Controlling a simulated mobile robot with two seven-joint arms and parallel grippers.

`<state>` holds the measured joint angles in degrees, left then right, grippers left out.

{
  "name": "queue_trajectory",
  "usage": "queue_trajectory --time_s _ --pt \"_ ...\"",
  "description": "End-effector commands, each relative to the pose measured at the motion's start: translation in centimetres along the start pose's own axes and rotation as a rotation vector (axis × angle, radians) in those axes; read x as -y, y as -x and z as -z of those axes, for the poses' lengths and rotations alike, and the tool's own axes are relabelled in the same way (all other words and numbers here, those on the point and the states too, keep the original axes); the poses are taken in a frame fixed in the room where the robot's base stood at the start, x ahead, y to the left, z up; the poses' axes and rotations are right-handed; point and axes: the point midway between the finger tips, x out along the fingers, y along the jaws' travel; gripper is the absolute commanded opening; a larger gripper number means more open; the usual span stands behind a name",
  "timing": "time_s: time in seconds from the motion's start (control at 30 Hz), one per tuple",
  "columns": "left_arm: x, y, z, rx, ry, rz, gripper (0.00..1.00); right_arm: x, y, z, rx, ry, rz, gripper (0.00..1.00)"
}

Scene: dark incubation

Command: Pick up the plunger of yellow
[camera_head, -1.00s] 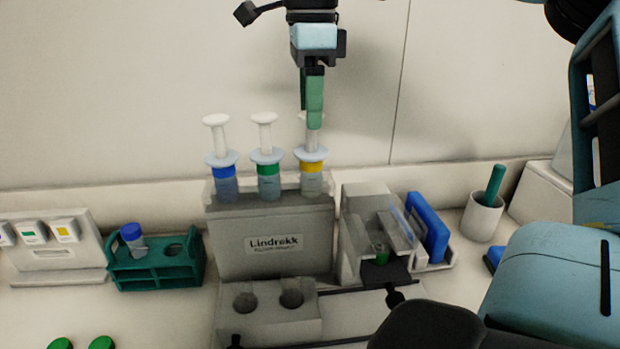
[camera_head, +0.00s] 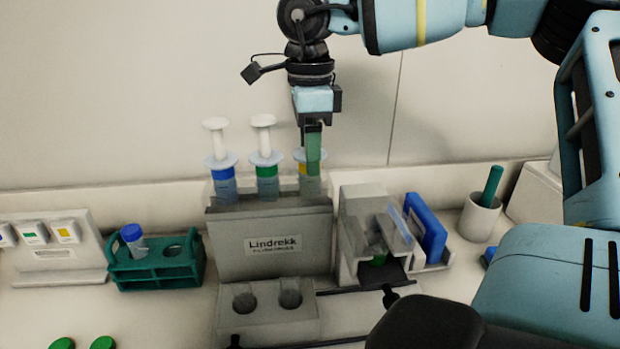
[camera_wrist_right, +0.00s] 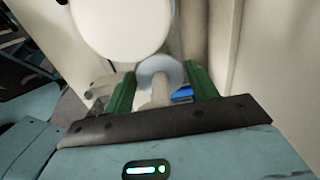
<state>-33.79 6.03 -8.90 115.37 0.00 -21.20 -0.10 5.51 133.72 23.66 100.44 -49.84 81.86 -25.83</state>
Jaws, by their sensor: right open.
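In the right wrist view, a white stem (camera_wrist_right: 160,93) with a pale round flange stands between the open fingers of the gripper (camera_wrist_right: 160,82). A large white disc (camera_wrist_right: 120,25) is close to the camera; whose it is, I cannot tell. My left gripper is not in view.
A green-banded syringe (camera_head: 266,172) stands close left of the yellow one, then a blue-banded one (camera_head: 223,177). A small grey apparatus (camera_head: 362,205) with a blue panel (camera_head: 427,228) stands right. A teal tube rack (camera_head: 157,269) stands left. The wall is close behind.

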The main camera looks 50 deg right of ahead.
Motion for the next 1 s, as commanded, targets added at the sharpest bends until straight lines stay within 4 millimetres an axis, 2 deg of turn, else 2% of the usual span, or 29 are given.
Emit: queue_trajectory --time_s 0.07,0.3,0.4,0.63,0.73,1.0 --pt "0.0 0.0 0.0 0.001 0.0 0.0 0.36 0.0 0.0 0.0 0.0 0.0 0.0 0.56" --pt "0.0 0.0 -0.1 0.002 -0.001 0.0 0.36 0.0 0.0 0.0 0.0 0.0 0.0 0.25" --pt "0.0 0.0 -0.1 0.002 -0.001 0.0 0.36 0.0 0.0 0.0 0.0 0.0 0.0 0.15" --pt "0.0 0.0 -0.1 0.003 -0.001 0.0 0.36 0.0 0.2 0.0 0.001 -0.001 0.001 0.15" --pt "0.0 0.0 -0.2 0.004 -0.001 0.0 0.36 0.1 1.1 -0.1 0.001 -0.002 0.003 0.15" --pt "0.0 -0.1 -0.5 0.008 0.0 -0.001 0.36 0.1 5.9 -0.1 0.001 -0.003 0.004 0.15"
